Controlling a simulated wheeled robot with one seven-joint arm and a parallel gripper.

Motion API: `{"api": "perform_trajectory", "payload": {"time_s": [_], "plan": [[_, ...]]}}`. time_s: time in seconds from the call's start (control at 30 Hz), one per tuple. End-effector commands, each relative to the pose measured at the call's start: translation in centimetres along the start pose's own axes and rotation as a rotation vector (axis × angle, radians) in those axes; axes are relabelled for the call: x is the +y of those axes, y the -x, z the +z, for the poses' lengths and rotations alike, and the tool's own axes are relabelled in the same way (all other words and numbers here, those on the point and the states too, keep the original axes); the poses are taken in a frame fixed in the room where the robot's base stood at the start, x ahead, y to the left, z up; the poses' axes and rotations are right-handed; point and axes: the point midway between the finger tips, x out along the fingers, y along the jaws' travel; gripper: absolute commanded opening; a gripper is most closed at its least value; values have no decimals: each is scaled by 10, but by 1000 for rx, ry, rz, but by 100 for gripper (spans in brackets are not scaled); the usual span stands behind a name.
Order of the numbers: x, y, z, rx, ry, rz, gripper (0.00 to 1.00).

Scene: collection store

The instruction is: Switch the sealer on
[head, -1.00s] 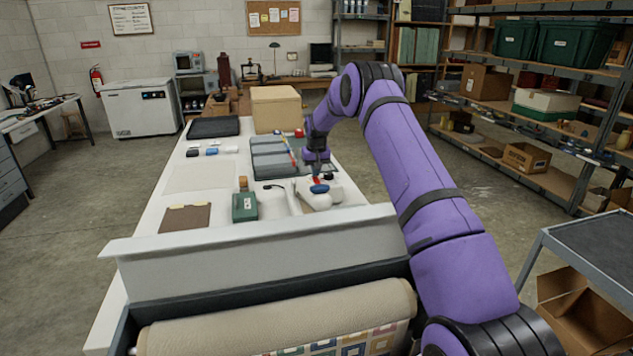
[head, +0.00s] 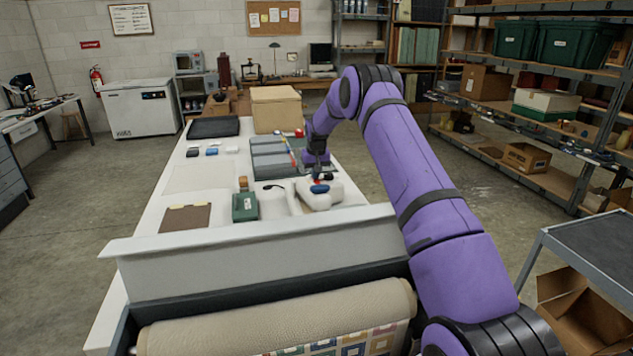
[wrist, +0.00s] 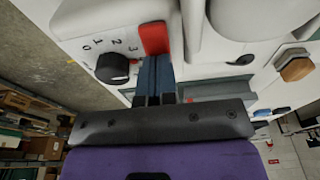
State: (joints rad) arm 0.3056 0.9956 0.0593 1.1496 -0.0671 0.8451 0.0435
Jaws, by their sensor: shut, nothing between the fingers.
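The sealer (head: 334,195) is a white machine on the long white table. In the wrist view its white body (wrist: 85,18) fills the top. It carries a red switch (wrist: 154,38) and a black knob (wrist: 112,68) with numbers around it. My gripper (head: 318,179) points down over the sealer. In the wrist view my gripper (wrist: 154,60) shows its blue fingers shut together and empty. The fingertips are right at the lower edge of the red switch; I cannot tell whether they touch it. The tips cover a little of that edge. I cannot read the switch's position.
A green box (head: 245,207) stands left of the sealer. Behind it lie grey trays (head: 270,155), and a cardboard box (head: 276,108) stands further back. A brown folder (head: 186,218) lies at the table's left. A grey trolley (head: 590,245) stands at the right.

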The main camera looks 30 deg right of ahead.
Motion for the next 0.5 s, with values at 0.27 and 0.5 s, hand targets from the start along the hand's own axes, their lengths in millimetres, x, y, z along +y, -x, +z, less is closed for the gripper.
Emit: {"api": "perform_trajectory", "payload": {"time_s": [0.27,0.5], "plan": [[0,13,-1,-3,0,0,0],[0,30,-4,-2,0,0,0]]}}
